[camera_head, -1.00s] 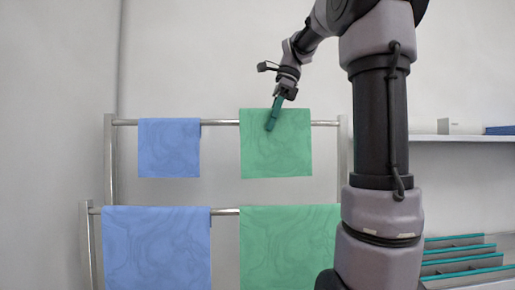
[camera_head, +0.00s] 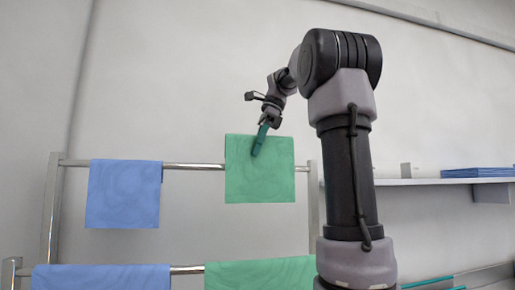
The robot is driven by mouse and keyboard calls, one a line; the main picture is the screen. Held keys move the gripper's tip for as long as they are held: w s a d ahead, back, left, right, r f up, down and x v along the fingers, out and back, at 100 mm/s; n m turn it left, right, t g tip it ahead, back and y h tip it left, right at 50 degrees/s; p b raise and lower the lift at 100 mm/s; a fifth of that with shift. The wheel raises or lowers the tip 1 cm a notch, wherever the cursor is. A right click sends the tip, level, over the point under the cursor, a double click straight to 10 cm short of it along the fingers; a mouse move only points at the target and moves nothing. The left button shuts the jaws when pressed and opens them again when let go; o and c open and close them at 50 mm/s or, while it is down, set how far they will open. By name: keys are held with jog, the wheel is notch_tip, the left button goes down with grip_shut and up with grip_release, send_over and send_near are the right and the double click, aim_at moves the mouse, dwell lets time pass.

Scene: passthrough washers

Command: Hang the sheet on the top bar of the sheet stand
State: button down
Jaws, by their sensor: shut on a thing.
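A small green sheet (camera_head: 262,185) is in front of the top bar (camera_head: 192,166) of the metal sheet stand, at its right part. Its flat top edge is clearly above the bar, and it covers the bar behind it. My gripper (camera_head: 260,141) is at the sheet's upper part, its teal fingertips shut on it. Whether any of the sheet is behind the bar is hidden. A small blue sheet (camera_head: 124,195) hangs over the left part of the same bar.
A larger blue sheet (camera_head: 102,278) and a larger green sheet (camera_head: 262,274) hang on the lower bar (camera_head: 187,270). A wall shelf (camera_head: 435,182) at the right holds a blue stack (camera_head: 478,172). The top bar is bare between its two sheets.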

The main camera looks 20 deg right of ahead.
jog(key=shift+w+d, duration=0.25)
jog(key=shift+w, duration=1.1)
jog(key=shift+w+d, duration=0.3)
jog(key=shift+w, duration=1)
jog(key=shift+w+d, duration=0.25)
jog(key=shift+w, duration=1.1)
jog(key=shift+s+f, duration=0.15)
jog(key=shift+f, duration=3.35)
jog(key=shift+c, duration=1.5)
grip_release()
jog(key=v, duration=1)
jog(key=shift+d+r, duration=0.15)
jog(key=shift+r, duration=0.2)
